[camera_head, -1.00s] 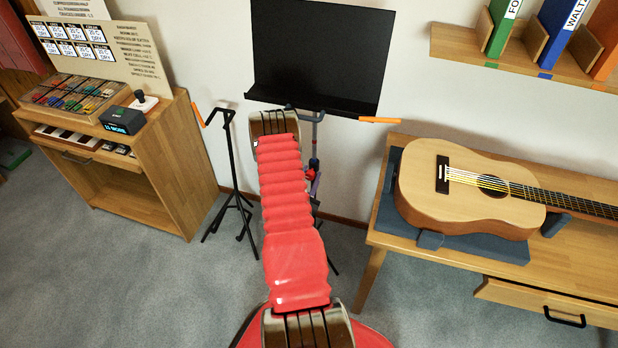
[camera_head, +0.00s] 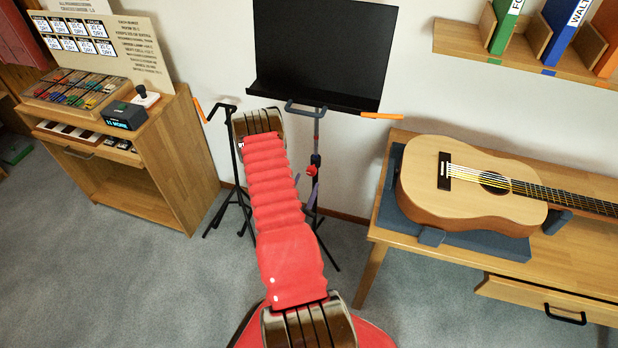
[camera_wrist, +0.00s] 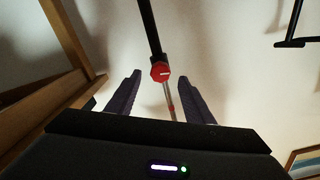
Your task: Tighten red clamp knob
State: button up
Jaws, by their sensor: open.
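The red clamp knob (camera_head: 311,170) sits on the post of the black music stand (camera_head: 322,55), below its desk. In the wrist view the knob (camera_wrist: 160,72) is a red disc with a pale mark on its face, on the stand's post (camera_wrist: 148,25). My gripper (camera_wrist: 159,78) is open. Its two dark purple fingers point towards the post, and the knob shows between the fingertips. No finger visibly touches the knob; the exact distance to it cannot be told. In the head view my red-sleeved arm hides most of the gripper, with purple finger parts showing close to the knob.
A thin black floor stand (camera_head: 238,175) stands just left of the music stand. A wooden bench (camera_head: 395,245) with a guitar (camera_head: 465,190) is at right. A wooden cabinet (camera_head: 150,170) is at left. Grey carpet (camera_head: 130,275) lies open in front.

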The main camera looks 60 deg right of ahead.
jog(key=s+a, duration=0.1)
jog(key=a, duration=0.6)
